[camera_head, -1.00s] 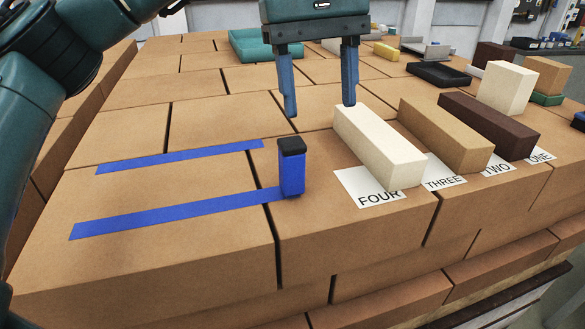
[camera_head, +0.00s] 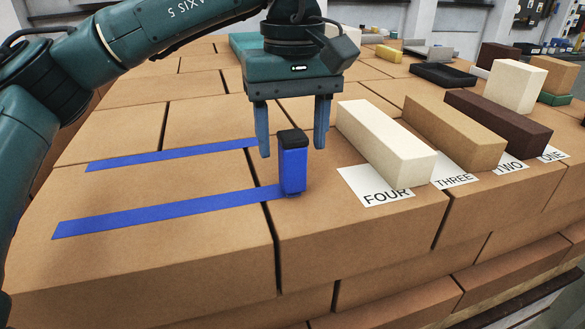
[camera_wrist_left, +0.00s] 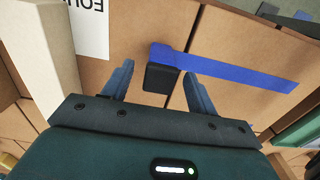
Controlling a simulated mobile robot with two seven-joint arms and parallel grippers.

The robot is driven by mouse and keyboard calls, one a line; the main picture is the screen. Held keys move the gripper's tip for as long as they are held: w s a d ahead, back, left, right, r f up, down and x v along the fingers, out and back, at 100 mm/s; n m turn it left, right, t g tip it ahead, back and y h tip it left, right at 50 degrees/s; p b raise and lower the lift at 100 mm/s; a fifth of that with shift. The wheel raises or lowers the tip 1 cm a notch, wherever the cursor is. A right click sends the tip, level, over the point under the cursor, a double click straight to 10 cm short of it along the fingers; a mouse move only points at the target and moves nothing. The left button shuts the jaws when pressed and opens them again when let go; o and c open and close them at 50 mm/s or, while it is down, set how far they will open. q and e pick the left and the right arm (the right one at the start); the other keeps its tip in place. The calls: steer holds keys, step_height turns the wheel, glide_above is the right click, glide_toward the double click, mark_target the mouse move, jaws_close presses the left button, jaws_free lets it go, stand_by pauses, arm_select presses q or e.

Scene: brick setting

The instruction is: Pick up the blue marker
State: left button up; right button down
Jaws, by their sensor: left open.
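The blue marker (camera_head: 293,168) is a short upright block with a black cap, standing on the brick surface at the right end of the nearer blue line. My left gripper (camera_head: 292,150) is open and empty, pointing down, with one finger to each side of the marker's top in the head view. In the left wrist view, the marker's black cap (camera_wrist_left: 160,79) shows between the two open fingers (camera_wrist_left: 158,85), and the rest of its body is mostly hidden. Whether the fingers touch it cannot be told. My right gripper is not in view.
A cream brick (camera_head: 385,140), a tan brick (camera_head: 455,130) and a dark brown brick (camera_head: 498,121) lie to the right on numbered cards. Blue tape lines (camera_head: 160,212) run to the left. Black (camera_head: 443,75) and green trays stand farther back. The surface left of the marker is clear.

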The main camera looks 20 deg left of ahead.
arm_select(q)
steer(key=shift+f, duration=1.2)
steer(key=c, duration=1.1)
